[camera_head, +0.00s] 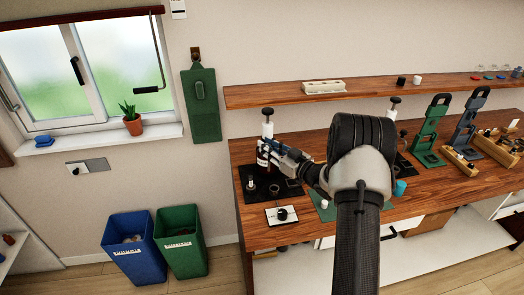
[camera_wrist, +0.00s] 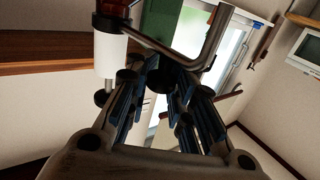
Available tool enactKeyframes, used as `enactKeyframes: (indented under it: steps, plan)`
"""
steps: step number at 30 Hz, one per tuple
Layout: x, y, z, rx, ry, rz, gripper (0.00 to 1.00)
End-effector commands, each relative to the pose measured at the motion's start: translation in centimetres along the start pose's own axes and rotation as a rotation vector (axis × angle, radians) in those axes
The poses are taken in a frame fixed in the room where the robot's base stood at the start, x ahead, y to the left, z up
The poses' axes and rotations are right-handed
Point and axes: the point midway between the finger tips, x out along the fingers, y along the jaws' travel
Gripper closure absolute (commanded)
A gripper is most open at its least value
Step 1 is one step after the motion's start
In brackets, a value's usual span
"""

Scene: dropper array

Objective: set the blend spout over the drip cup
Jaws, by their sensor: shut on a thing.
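A dispenser with a white body (camera_head: 267,130) and black knob stands at the left of the workbench. In the wrist view, its white cylinder (camera_wrist: 111,55) is at upper left and a bent metal spout (camera_wrist: 208,50) crosses the top. The exact contact is hidden by the fingers. A small dark round cup (camera_head: 282,213) sits on a white plate in front. I cannot tell whether it is the drip cup or whether the spout is above it.
A black mat (camera_head: 262,197) with small white and dark items lies below my gripper. My arm covers the middle of the bench. Another black-knobbed dispenser (camera_head: 394,107) and green and blue stands (camera_head: 430,130) are to the right. A wooden shelf (camera_head: 250,96) runs above.

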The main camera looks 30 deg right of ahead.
Motion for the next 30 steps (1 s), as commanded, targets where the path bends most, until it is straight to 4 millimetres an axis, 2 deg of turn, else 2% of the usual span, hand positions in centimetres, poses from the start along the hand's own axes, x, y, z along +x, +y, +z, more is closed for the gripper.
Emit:
enactKeyframes:
  steps: [12, 27, 28, 30]
  plan:
    - [-1.2, 1.2, 0.3, 0.004, -0.004, -0.189, 1.0]
    - [-1.4, 1.3, 0.3, 0.004, -0.005, -0.213, 1.0]
    - [-1.4, 1.3, 0.3, 0.004, -0.005, -0.213, 0.8]
    - [-1.4, 1.3, 0.3, 0.004, -0.005, -0.213, 0.75]
